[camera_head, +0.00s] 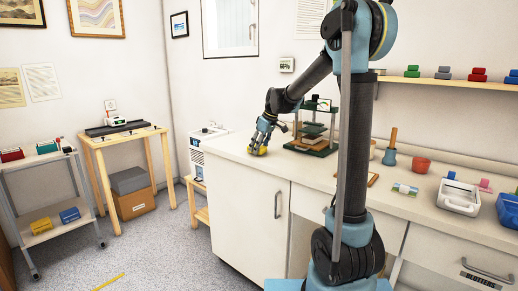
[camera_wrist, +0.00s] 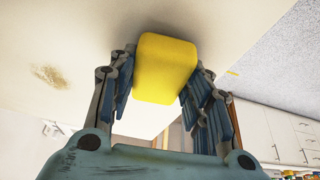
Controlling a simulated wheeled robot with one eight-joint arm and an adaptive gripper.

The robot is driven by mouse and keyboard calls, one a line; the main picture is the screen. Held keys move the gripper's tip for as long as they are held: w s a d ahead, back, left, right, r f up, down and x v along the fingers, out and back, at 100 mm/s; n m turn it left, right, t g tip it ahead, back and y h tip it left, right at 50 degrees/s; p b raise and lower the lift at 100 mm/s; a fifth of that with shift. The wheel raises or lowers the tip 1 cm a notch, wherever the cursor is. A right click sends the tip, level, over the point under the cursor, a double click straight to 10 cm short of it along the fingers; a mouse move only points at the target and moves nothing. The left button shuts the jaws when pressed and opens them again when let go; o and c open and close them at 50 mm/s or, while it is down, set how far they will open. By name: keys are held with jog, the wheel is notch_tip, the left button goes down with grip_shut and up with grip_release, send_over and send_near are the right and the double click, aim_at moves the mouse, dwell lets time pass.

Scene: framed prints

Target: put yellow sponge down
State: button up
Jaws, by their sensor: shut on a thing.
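The yellow sponge (camera_wrist: 166,68) is a rounded block held between the two fingers of my gripper (camera_wrist: 160,85) in the wrist view. The fingers press on its two sides. In the head view the sponge (camera_head: 259,150) shows small below my gripper (camera_head: 262,142), over the left part of the white counter (camera_head: 236,146). It is at or very close to the counter surface; I cannot tell for sure whether it touches. A soft dark shade lies on the surface near the sponge in the wrist view.
A green press-like frame (camera_head: 313,138) stands on the counter to the right of my gripper. A brownish stain (camera_wrist: 50,76) marks the surface in the wrist view. The counter's left edge is close to my gripper.

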jog(key=shift+f, duration=0.2)
jog(key=o, duration=1)
jog(key=v, duration=1.7)
jog(key=shift+a+r, duration=0.35)
jog(key=shift+r, duration=0.05)
jog(key=shift+w, duration=0.1)
